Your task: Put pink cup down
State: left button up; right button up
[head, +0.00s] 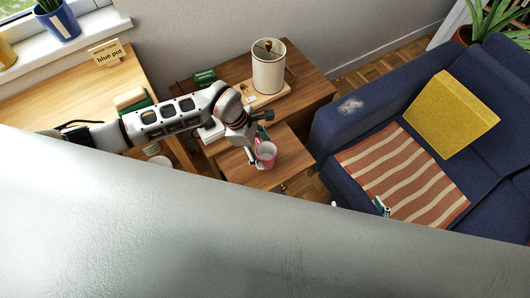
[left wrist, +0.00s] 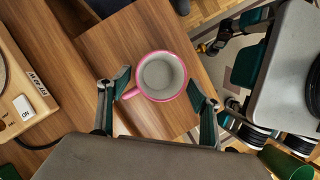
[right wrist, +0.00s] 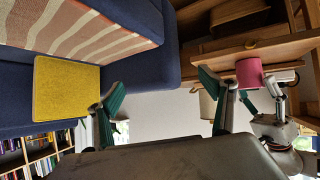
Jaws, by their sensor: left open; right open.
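The pink cup (head: 266,153), pale inside, stands upright on a wooden board or drawer (head: 262,176) low at the front of the side table. In the left wrist view the cup (left wrist: 162,76) is between the fingers of my left gripper (left wrist: 160,93), which are open with gaps on both sides. The cup's handle points toward the left finger. The right wrist view, which is upside down, shows the cup (right wrist: 249,73) resting against the board. My right gripper (right wrist: 165,98) is open and empty; in the head view a teal finger (head: 381,207) shows by the sofa.
A lamp (head: 268,68) stands on a wooden base on the side table, beside a green sign (head: 205,77). A blue sofa (head: 345,120) with a yellow cushion (head: 450,113) and striped blanket (head: 402,174) is at right. A desk (head: 75,85) is at left.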

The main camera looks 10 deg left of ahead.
pick_arm(q)
jog(key=v, duration=0.8)
jog(key=s+d+r+n+g+h, duration=0.1)
jog(key=s+d+r+n+h, duration=0.1)
jog(key=s+d+r+h, duration=0.35)
jog(key=s+d+r+n+h, duration=0.2)
jog(key=d+n, duration=0.1)
jog(key=d, duration=0.6)
jog(key=w+d+r+n+t+h, duration=0.2)
jog(key=w+r+n+t+h, duration=0.2)
jog(key=r+n+t+h, duration=0.7)
jog(key=w+a+f+n+t+y, duration=0.2)
jog(key=a+f+n+y, duration=0.35)
jog(key=n+y, duration=0.4)
jog(key=w+a+f+n+t+y, duration=0.1)
jog(key=a+f+n+t+y, duration=0.35)
jog(key=n, duration=0.85)
jog(key=s+a+f+n+g+y, duration=0.6)
jog(key=s+a+f+n, duration=0.4)
jog(key=f, duration=0.5)
jog(key=shift+s+a+f+p, duration=0.2)
jog(key=shift+s+a+p, duration=0.25)
jog(key=shift+a, duration=0.8)
